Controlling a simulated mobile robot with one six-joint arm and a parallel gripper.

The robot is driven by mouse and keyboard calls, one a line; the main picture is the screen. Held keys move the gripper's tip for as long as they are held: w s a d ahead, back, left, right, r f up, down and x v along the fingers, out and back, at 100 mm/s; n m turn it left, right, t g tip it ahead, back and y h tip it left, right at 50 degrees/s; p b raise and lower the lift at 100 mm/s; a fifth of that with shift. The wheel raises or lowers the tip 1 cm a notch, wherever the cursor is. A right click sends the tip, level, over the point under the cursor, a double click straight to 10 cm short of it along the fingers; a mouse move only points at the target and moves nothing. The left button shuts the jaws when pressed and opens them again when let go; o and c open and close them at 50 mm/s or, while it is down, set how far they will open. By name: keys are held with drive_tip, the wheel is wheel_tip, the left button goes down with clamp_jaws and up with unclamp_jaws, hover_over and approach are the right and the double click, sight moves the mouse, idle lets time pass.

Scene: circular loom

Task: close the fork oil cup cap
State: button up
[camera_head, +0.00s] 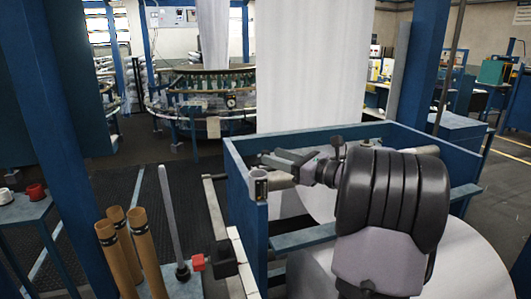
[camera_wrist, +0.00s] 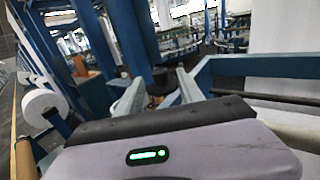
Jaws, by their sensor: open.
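My gripper (camera_head: 267,168) is at the front left corner of the blue frame in the head view, pointing left. In the wrist view its two fingers (camera_wrist: 158,92) stand well apart with nothing held between them. A small grey, cup-like piece (camera_head: 258,186) sits at that frame corner, just below and in front of the fingers. I cannot tell whether it is the oil cup. I cannot make out a fork oil cup cap, or whether one is open or shut, in either view.
The blue frame (camera_head: 246,212) surrounds a large white roll (camera_head: 455,262). Brown tubes (camera_head: 118,245) and a grey rod with a red block (camera_head: 198,262) stand at the front left. The round loom (camera_head: 200,95) is behind.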

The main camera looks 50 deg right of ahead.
drive_tip(key=shift+w+a, duration=0.2)
drive_tip(key=shift+w, duration=1.8)
clamp_jaws()
